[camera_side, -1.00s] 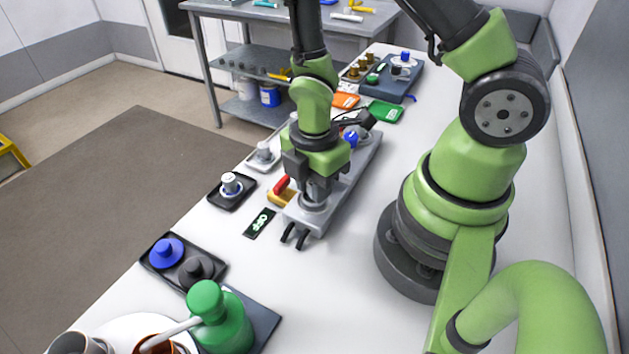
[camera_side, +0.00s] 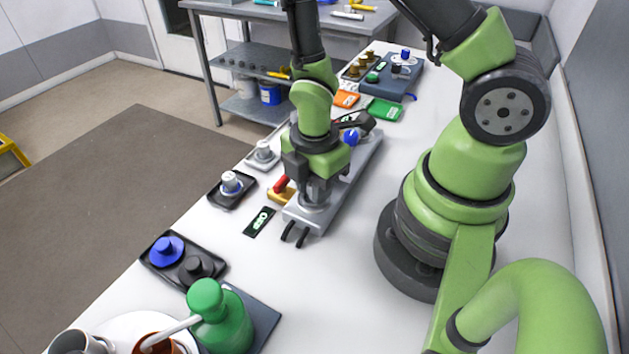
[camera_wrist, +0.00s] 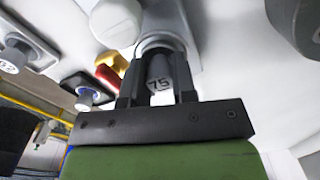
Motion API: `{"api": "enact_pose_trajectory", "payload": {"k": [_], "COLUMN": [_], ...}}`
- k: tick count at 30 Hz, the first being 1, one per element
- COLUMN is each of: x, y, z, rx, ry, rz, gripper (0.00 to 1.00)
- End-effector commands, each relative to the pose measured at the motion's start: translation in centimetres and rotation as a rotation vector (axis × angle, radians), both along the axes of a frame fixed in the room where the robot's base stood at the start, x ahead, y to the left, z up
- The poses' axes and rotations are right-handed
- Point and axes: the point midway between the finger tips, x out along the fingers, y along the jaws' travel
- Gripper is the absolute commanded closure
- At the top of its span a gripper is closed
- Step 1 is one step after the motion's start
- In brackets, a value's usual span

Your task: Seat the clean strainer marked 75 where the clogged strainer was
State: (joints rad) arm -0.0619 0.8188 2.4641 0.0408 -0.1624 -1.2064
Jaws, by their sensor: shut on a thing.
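The strainer marked 75 (camera_wrist: 159,78) is a grey cylinder held between the two dark fingers of my gripper (camera_wrist: 158,92), its number facing the wrist camera. In the side view my gripper (camera_side: 316,190) is low over the near end of the grey metal fixture (camera_side: 347,192). The held strainer is over or in a round collar (camera_wrist: 160,44) there. I cannot tell whether it is fully down. In the side view the gripper mostly hides the strainer. I cannot tell which other part is the clogged strainer.
A red handle on a yellow block (camera_side: 281,191) is close left of the fixture. A black tray (camera_side: 219,200) holds a white-topped part (camera_side: 231,182); a pale tray with a part (camera_side: 263,152) is behind it. A blue knob (camera_side: 351,137) is farther along the fixture.

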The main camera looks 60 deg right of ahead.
Motion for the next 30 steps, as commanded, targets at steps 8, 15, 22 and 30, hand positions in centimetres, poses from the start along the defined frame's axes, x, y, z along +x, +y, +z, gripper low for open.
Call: {"api": "enact_pose_trajectory", "payload": {"k": [8,15,22,30], "x": [0.01,0.0,0.0,0.0], "y": [0.0,0.0,0.0,0.0], "z": [-0.08,-0.07,-0.07,-0.07], "rx": [0.0,0.0,0.0,0.0], "ry": [0.0,0.0,0.0,0.0], "rz": [-0.001,0.0,0.0,0.0], "gripper": [0.99,0.45,0.45,0.28]}}
